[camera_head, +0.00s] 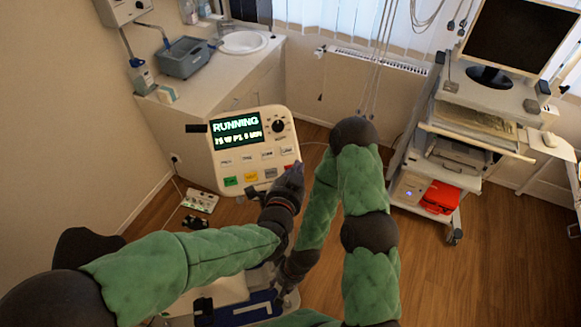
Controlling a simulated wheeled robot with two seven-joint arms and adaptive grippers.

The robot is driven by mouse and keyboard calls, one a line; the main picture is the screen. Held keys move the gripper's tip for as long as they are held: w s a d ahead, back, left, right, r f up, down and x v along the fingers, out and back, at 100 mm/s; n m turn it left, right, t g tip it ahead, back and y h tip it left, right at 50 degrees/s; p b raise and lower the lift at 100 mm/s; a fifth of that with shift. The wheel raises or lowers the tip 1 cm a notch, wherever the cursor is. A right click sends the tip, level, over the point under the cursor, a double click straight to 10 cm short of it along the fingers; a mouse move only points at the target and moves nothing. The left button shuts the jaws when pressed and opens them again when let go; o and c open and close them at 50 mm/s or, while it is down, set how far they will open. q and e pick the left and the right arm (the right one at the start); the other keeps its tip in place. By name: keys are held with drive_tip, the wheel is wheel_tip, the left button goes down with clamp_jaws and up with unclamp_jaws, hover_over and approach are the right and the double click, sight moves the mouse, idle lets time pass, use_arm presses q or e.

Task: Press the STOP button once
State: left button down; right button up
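A cream control console (202,153) stands in the middle of the camera_head view. Its screen (237,128) reads "RUNNING" with a smaller line below, and a black knob (278,126) sits to the right. Small pale keys run under the screen. Below them are a green button (230,181), a yellow button (250,177) and a grey button (270,173); their labels are too small to read. My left gripper (293,174) is at the console's lower right corner and covers part of that row. No STOP label is readable. My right gripper (284,286) is low, mostly hidden.
A counter with a sink (242,42) and a grey-blue box (185,57) stands behind. A cart (424,176) with a monitor (515,35) is at right. A power strip (199,201) lies on the floor. Wooden floor is open between console and cart.

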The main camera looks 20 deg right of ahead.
use_arm(q)
drive_tip(key=w+f+b, duration=0.1)
drive_tip(key=f+b, duration=0.1)
drive_tip(key=w+f+b, duration=0.4)
drive_tip(key=shift+d+f, duration=0.3)
idle(1.4)
drive_tip(key=shift+w+f+b, duration=0.15)
drive_tip(key=shift+f+b, duration=0.15)
drive_tip(key=shift+b, duration=0.25)
drive_tip(key=shift+w+f+b, duration=0.15)
drive_tip(key=shift+f+b, duration=0.1)
drive_tip(key=shift+b, duration=0.05)
idle(0.5)
idle(0.4)
drive_tip(key=shift+s+r+p, duration=0.45)
drive_tip(key=shift+r+p, duration=0.1)
drive_tip(key=shift+r, duration=0.05)
